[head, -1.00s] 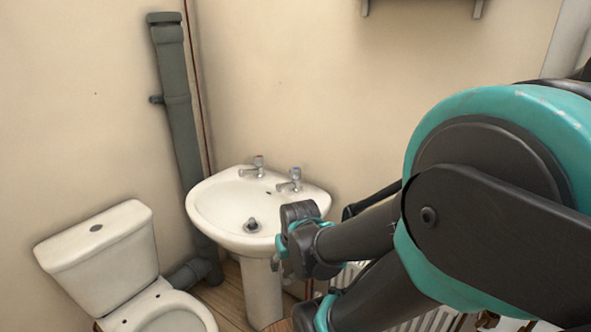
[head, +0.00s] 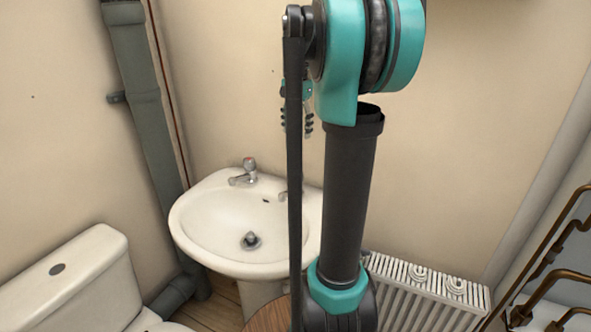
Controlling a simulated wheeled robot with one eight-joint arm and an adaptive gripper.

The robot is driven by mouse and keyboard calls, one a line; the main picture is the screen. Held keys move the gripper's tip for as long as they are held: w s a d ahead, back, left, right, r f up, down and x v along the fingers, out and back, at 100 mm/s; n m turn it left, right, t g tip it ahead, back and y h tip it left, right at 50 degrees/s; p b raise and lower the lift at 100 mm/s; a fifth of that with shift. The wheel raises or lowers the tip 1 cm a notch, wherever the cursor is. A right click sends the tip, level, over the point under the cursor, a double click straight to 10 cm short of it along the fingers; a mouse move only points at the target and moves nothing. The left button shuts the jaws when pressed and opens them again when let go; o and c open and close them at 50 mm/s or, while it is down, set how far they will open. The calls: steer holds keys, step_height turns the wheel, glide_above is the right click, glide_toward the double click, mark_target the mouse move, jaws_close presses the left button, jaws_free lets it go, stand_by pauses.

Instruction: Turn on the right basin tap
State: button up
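The white basin (head: 205,222) stands in the corner on a pedestal. Its left tap (head: 246,174), with a red-marked top, is in plain view at the back rim. The right tap (head: 283,195) is mostly hidden behind my arm, and only a bit of its metal spout shows. My gripper (head: 307,122) hangs fingers down in front of the wall, above the right tap and apart from it. A dark bar of my arm covers its middle, so the gap between the fingers cannot be seen.
A toilet (head: 75,275) stands at the lower left, beside a grey soil pipe (head: 145,110). A white radiator (head: 430,295) is on the wall to the right of the basin. Copper pipes (head: 555,255) are at the right edge. The wall above the basin is bare.

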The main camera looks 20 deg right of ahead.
mark_target(297, 172)
step_height(297, 172, down, 17)
steer(key=shift+f, duration=0.15)
stand_by(0.5)
steer(key=c, duration=1.2)
